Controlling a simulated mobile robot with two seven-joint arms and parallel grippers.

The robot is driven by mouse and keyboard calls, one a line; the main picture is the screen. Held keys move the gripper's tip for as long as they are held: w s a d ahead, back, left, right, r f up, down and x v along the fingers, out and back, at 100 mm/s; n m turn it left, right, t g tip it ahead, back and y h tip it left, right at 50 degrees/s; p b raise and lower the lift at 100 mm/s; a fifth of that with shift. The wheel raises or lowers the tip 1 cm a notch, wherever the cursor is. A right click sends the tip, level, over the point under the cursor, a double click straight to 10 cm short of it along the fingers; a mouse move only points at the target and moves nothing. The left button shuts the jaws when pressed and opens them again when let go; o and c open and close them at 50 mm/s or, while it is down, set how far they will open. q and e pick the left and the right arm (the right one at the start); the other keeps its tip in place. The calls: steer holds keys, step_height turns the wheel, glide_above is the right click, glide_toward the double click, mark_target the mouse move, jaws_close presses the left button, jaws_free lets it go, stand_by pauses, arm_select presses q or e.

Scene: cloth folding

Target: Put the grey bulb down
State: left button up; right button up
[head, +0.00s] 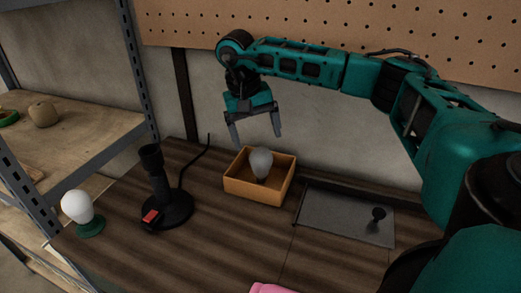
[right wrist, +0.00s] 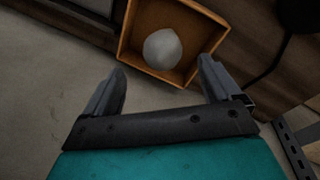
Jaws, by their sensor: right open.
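The grey bulb (head: 261,163) stands roughly upright inside a small orange-brown open box (head: 245,190) on the dark wooden table. In the right wrist view the bulb (right wrist: 162,48) sits within the box walls (right wrist: 203,14), ahead of the fingertips. My right gripper (head: 255,141) is open and empty, above and slightly behind the box, pointing down. In the right wrist view its two fingers (right wrist: 162,75) are spread wide, with nothing between them. The bulb's base is partly hidden by the box's front wall. My left gripper is not in view.
A black lamp base (head: 167,208) with a red switch and a cable stands left of the box. A white bulb (head: 77,206) sits on a green holder at the table's left. A grey panel (head: 340,214) with a black knob lies right. Metal shelving is at far left.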

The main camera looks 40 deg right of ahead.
steer(key=shift+w+a+r, duration=0.1)
steer(key=shift+a+r, duration=0.05)
steer(key=shift+r, duration=0.65)
steer(key=shift+w+a+r, duration=0.1)
steer(key=shift+a+r, duration=0.05)
steer(key=shift+r, duration=0.65)
